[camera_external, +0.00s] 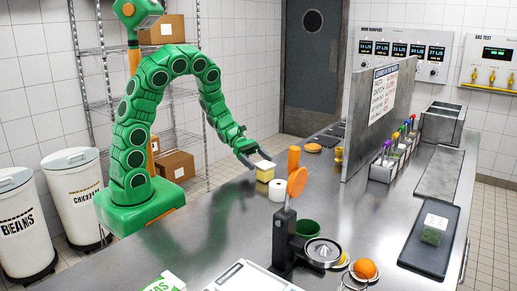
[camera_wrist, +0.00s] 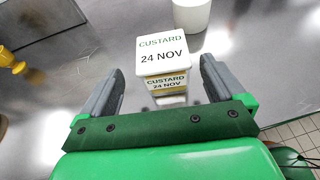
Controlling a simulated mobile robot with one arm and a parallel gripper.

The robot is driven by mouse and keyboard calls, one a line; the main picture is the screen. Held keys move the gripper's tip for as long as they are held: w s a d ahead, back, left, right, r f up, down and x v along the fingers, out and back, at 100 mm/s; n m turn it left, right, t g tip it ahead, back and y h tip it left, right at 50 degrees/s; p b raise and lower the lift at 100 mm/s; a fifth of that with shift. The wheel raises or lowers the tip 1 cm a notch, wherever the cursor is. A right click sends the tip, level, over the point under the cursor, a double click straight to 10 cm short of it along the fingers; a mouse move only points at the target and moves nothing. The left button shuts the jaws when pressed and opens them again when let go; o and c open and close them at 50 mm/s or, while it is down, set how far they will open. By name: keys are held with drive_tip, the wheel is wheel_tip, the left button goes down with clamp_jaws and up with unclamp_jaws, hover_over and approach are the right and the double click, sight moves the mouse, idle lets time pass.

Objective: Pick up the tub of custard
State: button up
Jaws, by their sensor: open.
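The tub of custard (camera_wrist: 164,52) is a small square tub with a white lid marked CUSTARD 24 NOV and a yellowish body. It stands upright on the steel counter, and in the external view the tub (camera_external: 265,173) is at the end of my arm. My gripper (camera_wrist: 160,82) is open in the wrist view, one grey finger to each side. The tub is just ahead of the fingertips, roughly centred between them, with nothing held. In the external view my gripper (camera_external: 249,158) is beside the tub, and whether they touch is unclear.
A white roll-like cylinder (camera_external: 278,190) stands close to the tub, and also shows in the wrist view (camera_wrist: 191,14). An orange upright object (camera_external: 293,159) is just behind. The front left counter is mostly clear.

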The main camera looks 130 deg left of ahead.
sight(260, 163)
drive_tip(key=x, duration=0.3)
drive_tip(key=shift+w+d, duration=0.2)
drive_tip(key=shift+d, duration=0.1)
drive_tip(key=shift+w+f, duration=0.3)
drive_tip(key=shift+w, duration=0.4)
drive_tip(key=c, duration=1.2)
drive_tip(key=shift+r, duration=0.1)
